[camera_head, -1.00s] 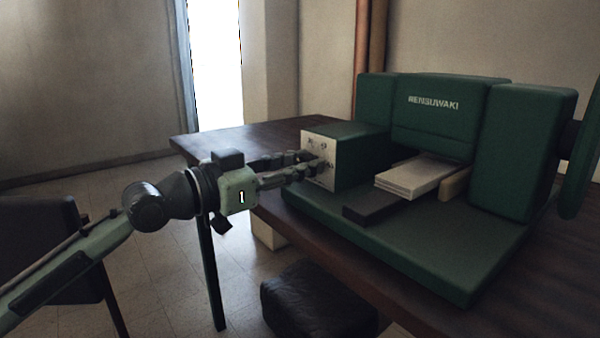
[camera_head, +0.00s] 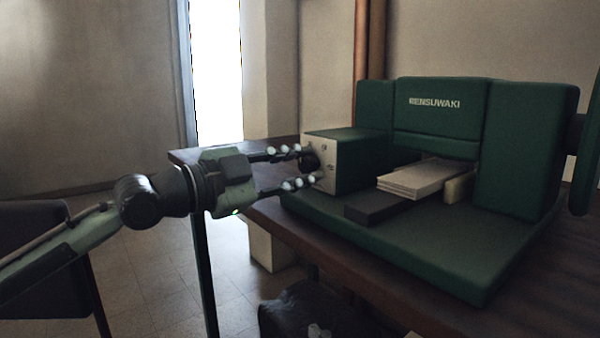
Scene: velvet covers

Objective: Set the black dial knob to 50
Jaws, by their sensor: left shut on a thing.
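The black dial knob (camera_head: 310,160) shows as a dark round shape on the pale front panel (camera_head: 325,178) of the green machine's left box. My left gripper (camera_head: 308,167) reaches in from the left, with one finger above and one below. Its fingertips are at the panel around the knob, shut on it and partly hiding it. The dial's markings are too small and too covered to read, so its setting cannot be told. Small pale tips at the bottom edge may belong to my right gripper (camera_head: 319,331); their state cannot be made out.
The green machine (camera_head: 440,240) stands on a dark wooden table (camera_head: 275,217). A stack of pale sheets (camera_head: 428,178) and a dark block (camera_head: 376,208) lie on its base. A black padded seat (camera_head: 290,310) is below the table's front edge. Open floor lies at the left.

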